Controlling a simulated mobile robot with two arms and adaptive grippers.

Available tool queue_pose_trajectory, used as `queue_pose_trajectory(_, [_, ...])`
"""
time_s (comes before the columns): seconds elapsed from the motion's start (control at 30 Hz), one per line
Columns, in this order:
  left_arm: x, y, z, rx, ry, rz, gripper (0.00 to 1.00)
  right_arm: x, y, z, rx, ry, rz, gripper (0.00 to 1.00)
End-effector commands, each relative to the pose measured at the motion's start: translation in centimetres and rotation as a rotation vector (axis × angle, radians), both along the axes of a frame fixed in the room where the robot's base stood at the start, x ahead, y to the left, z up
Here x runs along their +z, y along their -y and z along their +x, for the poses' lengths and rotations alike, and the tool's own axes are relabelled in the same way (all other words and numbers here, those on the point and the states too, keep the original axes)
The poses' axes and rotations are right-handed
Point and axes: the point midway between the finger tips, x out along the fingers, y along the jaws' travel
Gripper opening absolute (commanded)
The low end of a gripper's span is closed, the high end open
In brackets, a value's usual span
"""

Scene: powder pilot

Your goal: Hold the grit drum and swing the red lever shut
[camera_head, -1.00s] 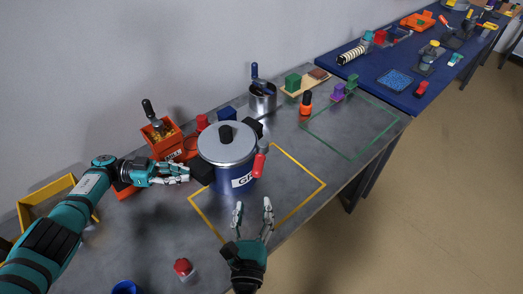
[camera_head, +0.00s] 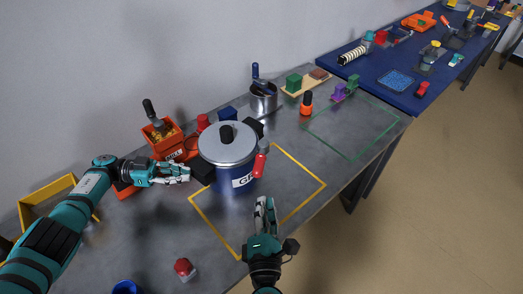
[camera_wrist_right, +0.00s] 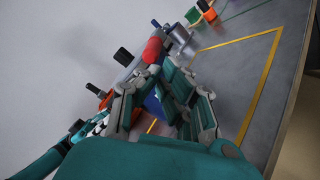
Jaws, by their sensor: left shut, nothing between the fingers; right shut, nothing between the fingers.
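The grit drum (camera_head: 240,183) is a blue pot with a grey lid, a black knob and a partly visible white label. It stands upright on the grey table, partly over the yellow outline. The red lever (camera_head: 260,162) hangs on its right side, with a grey metal piece at its top; the lever also shows in the right wrist view (camera_wrist_right: 152,50). My left gripper (camera_head: 186,173) is shut and empty, left of the drum beside its black side handle (camera_head: 201,169). My right gripper (camera_head: 264,202) is shut and empty, in front of the drum and below the lever, apart from it.
An orange grit mill (camera_head: 162,138) stands behind the left gripper. A metal cup (camera_head: 263,102) with tools stands behind the drum. A red-topped button (camera_head: 184,268) and a blue ring (camera_head: 126,287) are at the front.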

Motion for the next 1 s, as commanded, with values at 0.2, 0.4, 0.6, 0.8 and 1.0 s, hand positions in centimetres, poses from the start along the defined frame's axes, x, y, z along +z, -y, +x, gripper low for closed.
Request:
queue_pose_trajectory(0.2, [0.0, 0.0, 0.0, 0.000, 0.000, 0.000, 0.00, 0.0, 1.0, 0.3, 0.029, 0.025, 0.517, 0.00])
queue_pose_trajectory(0.4, [0.0, 0.0, 0.0, 0.000, 0.000, 0.000, 0.00, 0.2, 1.8, 0.6, 0.054, 0.034, 0.994, 0.00])
queue_pose_trajectory(0.6, [0.0, 0.0, 0.0, 0.000, 0.000, 0.000, 0.00, 0.4, 2.6, 0.8, 0.072, 0.026, 1.466, 0.00])
queue_pose_trajectory(0.8, [0.0, 0.0, 0.0, 0.000, 0.000, 0.000, 0.00, 0.6, 3.2, 0.9, 0.080, 0.007, 1.840, 0.00])
queue_pose_trajectory(1.0, [0.0, 0.0, 0.0, 0.000, 0.000, 0.000, 0.00, 0.8, 3.5, 1.0, 0.081, -0.005, 2.027, 0.00])
